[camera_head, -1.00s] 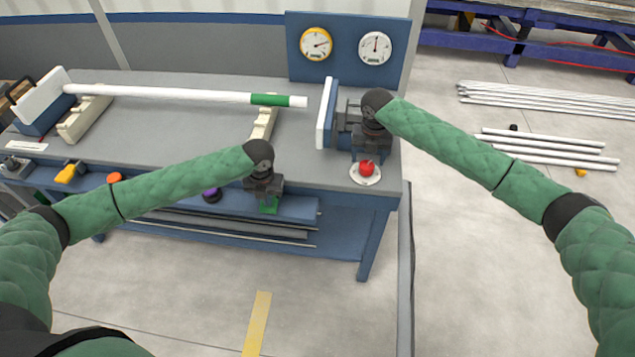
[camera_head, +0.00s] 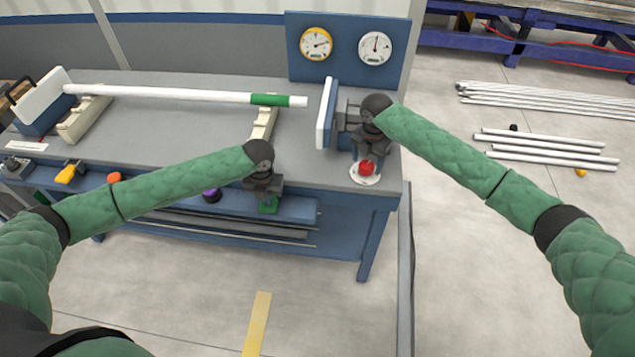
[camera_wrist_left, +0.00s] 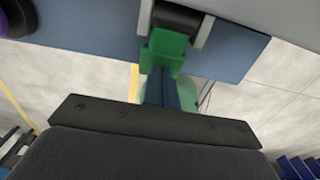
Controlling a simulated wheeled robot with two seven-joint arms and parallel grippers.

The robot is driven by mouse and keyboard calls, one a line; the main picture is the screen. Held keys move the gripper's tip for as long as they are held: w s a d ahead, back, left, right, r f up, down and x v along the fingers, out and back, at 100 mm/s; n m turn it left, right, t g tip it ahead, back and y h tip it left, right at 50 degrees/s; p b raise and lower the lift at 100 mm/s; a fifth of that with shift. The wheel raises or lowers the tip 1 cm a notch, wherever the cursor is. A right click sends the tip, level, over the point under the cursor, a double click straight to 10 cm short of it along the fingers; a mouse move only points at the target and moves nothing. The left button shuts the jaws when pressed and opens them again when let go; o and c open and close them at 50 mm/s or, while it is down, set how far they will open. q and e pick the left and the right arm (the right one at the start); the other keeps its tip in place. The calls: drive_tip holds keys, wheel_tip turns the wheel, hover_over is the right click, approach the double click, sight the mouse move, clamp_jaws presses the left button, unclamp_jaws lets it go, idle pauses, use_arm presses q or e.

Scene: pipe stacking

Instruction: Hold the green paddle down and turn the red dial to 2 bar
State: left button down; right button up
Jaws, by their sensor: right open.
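The green paddle (camera_head: 268,206) is on the front of the workbench. It also shows in the left wrist view (camera_wrist_left: 165,50), below a black cylinder between two grey brackets. My left gripper (camera_head: 266,194) is right at the paddle from above; whether its fingers are shut is unclear. The red dial (camera_head: 366,168) sits on a round white plate (camera_head: 364,180) at the bench's front right corner. My right gripper (camera_head: 368,157) is open and low over the dial, its fingertips at the dial's top. The dial's markings are too small to read.
Two gauges stand on a blue panel: a yellow-rimmed one (camera_head: 316,44), needle pointing right, and a white-rimmed one (camera_head: 375,48), needle pointing up. A white pipe (camera_head: 180,93) with a green band lies on cream supports. A blue-and-white plate (camera_head: 326,115) stands beside my right gripper.

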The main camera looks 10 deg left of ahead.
sight(367, 165)
drive_tip(key=shift+f, duration=1.9)
